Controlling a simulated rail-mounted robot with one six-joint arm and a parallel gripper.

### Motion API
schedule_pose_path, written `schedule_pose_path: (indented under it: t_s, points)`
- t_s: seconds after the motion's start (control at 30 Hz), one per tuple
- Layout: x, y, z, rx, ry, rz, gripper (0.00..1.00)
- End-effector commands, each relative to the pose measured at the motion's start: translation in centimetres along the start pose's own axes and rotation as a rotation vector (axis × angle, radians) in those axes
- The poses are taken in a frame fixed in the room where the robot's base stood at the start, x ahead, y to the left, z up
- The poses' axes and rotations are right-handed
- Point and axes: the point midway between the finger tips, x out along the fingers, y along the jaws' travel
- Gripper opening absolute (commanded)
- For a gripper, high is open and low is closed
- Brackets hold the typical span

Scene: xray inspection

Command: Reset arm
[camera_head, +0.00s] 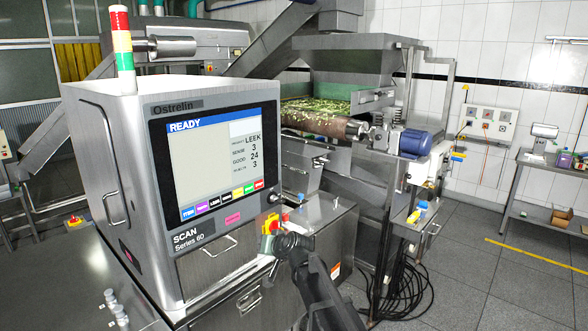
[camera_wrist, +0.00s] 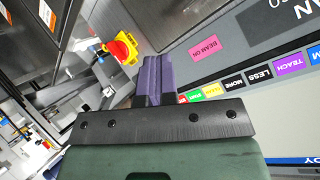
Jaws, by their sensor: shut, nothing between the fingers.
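My gripper (camera_head: 268,243) is in front of the lower right part of the X-ray scanner (camera_head: 110,150) in the head view. In the wrist view its purple fingers (camera_wrist: 154,68) are together with nothing between them. The scanner's screen (camera_head: 219,163) reads READY. A red and yellow knob (camera_head: 271,225) is just above and behind my gripper in the head view; it also shows left of the fingers in the wrist view (camera_wrist: 121,50). The coloured screen buttons and a pink BEAM ON label (camera_wrist: 205,44) lie right of the fingers in the wrist view. The fingertips look apart from the panel.
A conveyor (camera_head: 318,121) with green and pale pieces runs behind the scanner, with a blue motor (camera_head: 408,142) beside it. Black cables (camera_head: 405,295) hang to the floor. A side table (camera_head: 545,217) stands far right. Open floor (camera_head: 470,280) lies at the right.

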Motion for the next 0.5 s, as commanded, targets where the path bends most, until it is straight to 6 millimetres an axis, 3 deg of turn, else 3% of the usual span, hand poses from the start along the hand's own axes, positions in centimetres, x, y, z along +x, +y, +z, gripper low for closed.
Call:
schedule_pose_path:
  t_s: [0.03, 0.17, 0.2, 0.3, 0.4, 0.5]
  points:
    - [-3.0, 1.9, 4.5, -0.015, -0.129, 0.044, 0.00]
    - [-10.7, 7.1, 13.7, -0.021, -0.471, 0.211, 0.00]
    - [-13.4, 8.7, 16.2, -0.011, -0.561, 0.271, 0.00]
    - [-20.3, 12.1, 21.6, 0.031, -0.749, 0.422, 0.00]
    - [-26.0, 14.6, 25.5, 0.075, -0.859, 0.541, 0.00]
    - [-29.1, 16.5, 27.6, 0.107, -0.864, 0.602, 0.00]
